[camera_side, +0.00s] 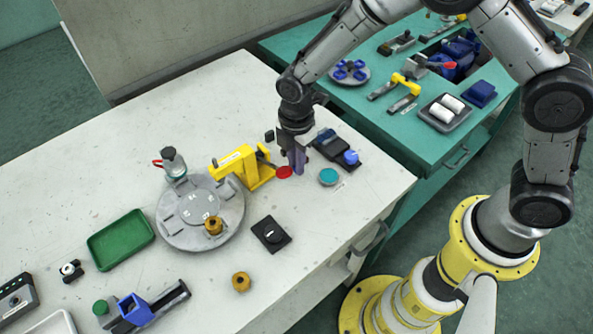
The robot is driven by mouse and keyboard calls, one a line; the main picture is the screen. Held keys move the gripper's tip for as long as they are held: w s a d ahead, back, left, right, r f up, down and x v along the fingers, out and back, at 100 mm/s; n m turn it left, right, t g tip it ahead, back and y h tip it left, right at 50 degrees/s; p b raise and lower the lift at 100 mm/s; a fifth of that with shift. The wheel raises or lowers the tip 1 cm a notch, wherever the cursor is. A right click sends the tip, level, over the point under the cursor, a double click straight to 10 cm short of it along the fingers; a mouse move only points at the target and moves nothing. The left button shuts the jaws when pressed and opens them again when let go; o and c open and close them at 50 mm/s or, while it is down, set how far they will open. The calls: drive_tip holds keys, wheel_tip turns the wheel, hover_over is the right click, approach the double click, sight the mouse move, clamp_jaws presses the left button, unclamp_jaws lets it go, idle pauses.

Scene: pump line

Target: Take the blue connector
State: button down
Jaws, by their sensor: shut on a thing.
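My gripper (297,168) points down over the white worktop, between a red disc (284,172) and a teal disc (328,177). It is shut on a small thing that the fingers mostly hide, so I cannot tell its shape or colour. A blue round piece (351,157) shows at the right end of a dark device, just right of my gripper and apart from it. I cannot tell which blue piece is the connector.
A yellow clamp (243,167) stands close left of my gripper, by a grey round plate (175,222) bearing a brass piece (213,226). A black square block (271,234), another brass piece (241,282), a green tray (121,239) and a blue holder (135,309) are nearer the front.

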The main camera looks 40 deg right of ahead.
drive_tip(key=shift+r, duration=0.15)
drive_tip(key=shift+r, duration=2.2)
